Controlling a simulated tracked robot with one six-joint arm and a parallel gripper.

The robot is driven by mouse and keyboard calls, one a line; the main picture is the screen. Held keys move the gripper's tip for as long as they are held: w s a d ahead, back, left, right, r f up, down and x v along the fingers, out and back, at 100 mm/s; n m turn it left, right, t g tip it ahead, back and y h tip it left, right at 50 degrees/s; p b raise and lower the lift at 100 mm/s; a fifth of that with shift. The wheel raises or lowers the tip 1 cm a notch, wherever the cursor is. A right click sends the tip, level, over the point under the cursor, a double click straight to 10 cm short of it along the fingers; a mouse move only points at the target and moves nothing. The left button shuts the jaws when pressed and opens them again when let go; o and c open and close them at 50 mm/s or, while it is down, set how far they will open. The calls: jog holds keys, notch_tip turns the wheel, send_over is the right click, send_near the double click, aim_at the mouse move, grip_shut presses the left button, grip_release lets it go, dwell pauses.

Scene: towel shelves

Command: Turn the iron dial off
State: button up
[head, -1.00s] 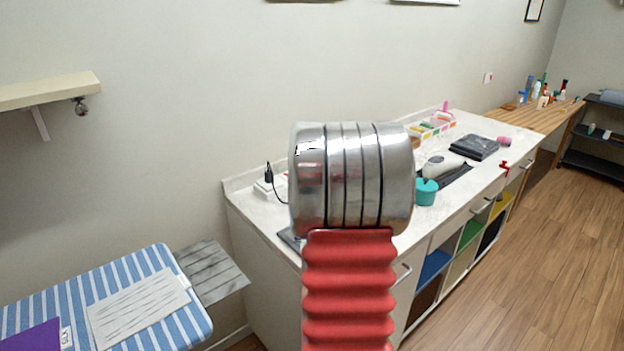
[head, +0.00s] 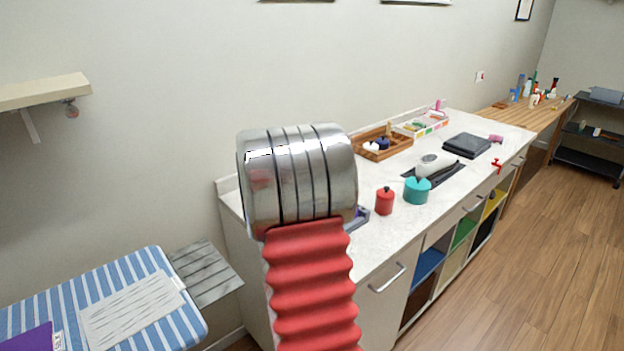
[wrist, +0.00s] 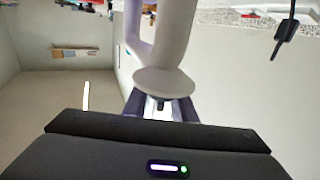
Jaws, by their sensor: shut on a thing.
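In the wrist view, a pale lilac-white iron (wrist: 168,30) with a curved, looped body fills the upper middle. Its round, flared dial (wrist: 163,82) faces my gripper (wrist: 160,104). My gripper's two grey-purple fingers are shut on the dial, one to each side, with a small dark gap between them. The dial's markings and setting cannot be read. In the head view, my own silver and red arm hides the gripper and most of the iron. Only a small purple and grey part (head: 358,217) shows at the arm's right edge, on the counter.
The white counter (head: 392,232) runs back to the right. A striped ironing board (head: 140,317) stands at left, below a wall shelf (head: 40,91).

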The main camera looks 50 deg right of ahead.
jog(key=shift+s+m+g, duration=0.3)
jog(key=shift+m+g, duration=0.55)
jog(key=shift+g, duration=0.5)
jog(key=shift+s+m+g, duration=0.25)
jog(key=shift+m+g, duration=0.65)
jog(key=shift+g, duration=0.4)
jog(key=shift+s+m+g, duration=0.3)
jog(key=shift+m+g, duration=0.55)
jog(key=shift+g, duration=0.5)
jog(key=o, duration=0.7)
jog(key=v, duration=1.4)
jog(key=shift+d, duration=0.1)
